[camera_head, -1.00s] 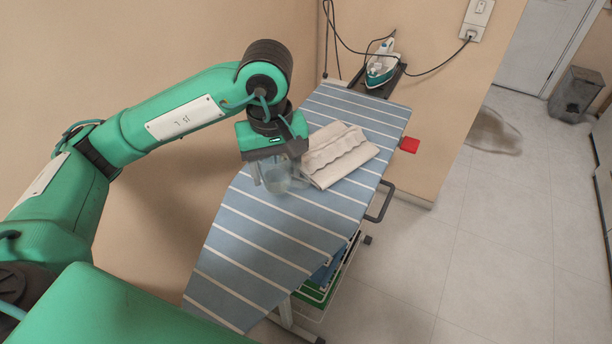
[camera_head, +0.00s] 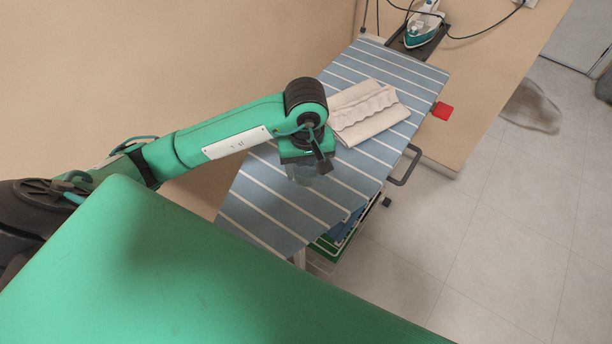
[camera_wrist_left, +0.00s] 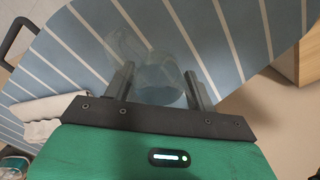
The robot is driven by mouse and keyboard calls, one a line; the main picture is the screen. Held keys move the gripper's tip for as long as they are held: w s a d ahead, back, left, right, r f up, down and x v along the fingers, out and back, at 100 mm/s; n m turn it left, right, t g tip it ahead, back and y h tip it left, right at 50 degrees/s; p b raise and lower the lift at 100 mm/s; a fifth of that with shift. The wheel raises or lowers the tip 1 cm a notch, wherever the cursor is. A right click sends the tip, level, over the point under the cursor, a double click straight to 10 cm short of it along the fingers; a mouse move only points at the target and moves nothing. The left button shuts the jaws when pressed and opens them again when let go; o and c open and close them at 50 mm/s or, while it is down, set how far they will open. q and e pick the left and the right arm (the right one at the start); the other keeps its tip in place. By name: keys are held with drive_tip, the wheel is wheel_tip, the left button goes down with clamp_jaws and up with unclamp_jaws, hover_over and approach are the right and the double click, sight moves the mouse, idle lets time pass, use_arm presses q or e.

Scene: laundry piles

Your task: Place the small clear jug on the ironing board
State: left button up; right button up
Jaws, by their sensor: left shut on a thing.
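The small clear jug (camera_wrist_left: 158,75) is see-through and sits between the two fingers of my left gripper (camera_wrist_left: 160,82) in the left wrist view. In the head view the jug (camera_head: 303,176) shows faintly below the left gripper (camera_head: 303,172), which is shut on it. The blue, white-striped ironing board (camera_head: 268,205) lies beneath; I cannot tell whether the jug touches it. The board also fills much of the left wrist view (camera_wrist_left: 75,50). My right gripper is out of view.
A folded cream cloth (camera_head: 368,112) lies on the board behind the gripper. An iron (camera_head: 423,25) stands on a rest at the board's far end, with a cord to the wall. A shelf with green and blue items (camera_head: 335,245) is under the board. Bare board lies nearer me.

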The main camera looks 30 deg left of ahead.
sight(306, 180)
use_arm(q)
drive_tip(key=shift+f, duration=0.6)
wheel_tip(306, 180, down, 4)
drive_tip(key=shift+r+p, duration=0.2)
drive_tip(key=shift+p, duration=0.3)
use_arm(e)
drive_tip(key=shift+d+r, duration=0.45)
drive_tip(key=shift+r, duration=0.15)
use_arm(q)
drive_tip(key=shift+f, duration=0.1)
drive_tip(key=shift+f+b, duration=0.2)
drive_tip(key=shift+b, duration=0.15)
drive_tip(key=o, duration=1)
drive_tip(key=shift+r, duration=0.1)
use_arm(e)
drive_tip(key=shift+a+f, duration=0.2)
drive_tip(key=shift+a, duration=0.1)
